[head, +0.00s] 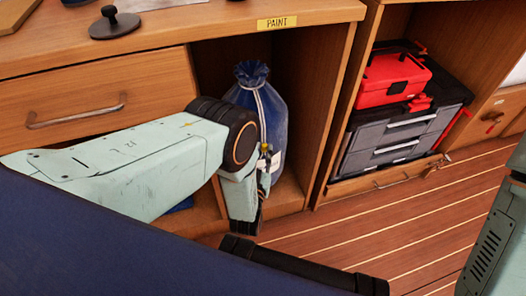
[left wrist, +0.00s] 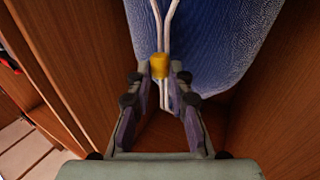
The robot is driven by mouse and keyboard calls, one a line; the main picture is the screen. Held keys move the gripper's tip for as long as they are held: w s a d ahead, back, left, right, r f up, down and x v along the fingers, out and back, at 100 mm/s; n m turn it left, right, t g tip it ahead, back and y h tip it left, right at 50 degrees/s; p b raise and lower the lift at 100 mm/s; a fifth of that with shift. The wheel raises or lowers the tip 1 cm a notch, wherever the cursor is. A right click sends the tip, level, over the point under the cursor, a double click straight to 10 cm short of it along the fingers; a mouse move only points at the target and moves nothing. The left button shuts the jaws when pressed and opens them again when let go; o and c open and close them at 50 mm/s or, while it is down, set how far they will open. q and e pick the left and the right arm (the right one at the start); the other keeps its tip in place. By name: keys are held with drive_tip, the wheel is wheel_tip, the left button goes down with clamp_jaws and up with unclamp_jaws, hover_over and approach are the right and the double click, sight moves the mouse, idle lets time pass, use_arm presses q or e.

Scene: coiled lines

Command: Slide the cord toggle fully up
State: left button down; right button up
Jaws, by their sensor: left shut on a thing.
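A blue drawstring bag (head: 272,108) stands in the open cubby under the PAINT label, its neck gathered by a white cord. In the left wrist view the bag (left wrist: 205,35) fills the top, with two white cord strands (left wrist: 156,18) in front of it. The yellow cord toggle (left wrist: 159,66) sits on the strands, and the cord ends hang below it. My left gripper (left wrist: 160,74) is shut on the toggle, a fingertip on each side. In the head view my left arm partly hides the bag and gripper. My right gripper is not in view.
Wooden cubby walls (left wrist: 60,60) stand close on both sides of the gripper. A drawer with a metal handle (head: 76,112) is to the left. A red case (head: 392,76) sits on a grey drawer box (head: 395,135) to the right. The plank floor (head: 400,220) in front looks clear.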

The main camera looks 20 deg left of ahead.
sight(263, 139)
use_arm(q)
drive_tip(key=shift+r, duration=0.1)
idle(0.3)
wheel_tip(263, 139, up, 6)
drive_tip(key=p, duration=0.5)
drive_tip(key=c, duration=1.2)
unclamp_jaws()
drive_tip(key=shift+f, duration=0.2)
drive_tip(key=s, duration=0.7)
drive_tip(key=shift+s+d, duration=0.2)
drive_tip(key=shift+d, duration=0.25)
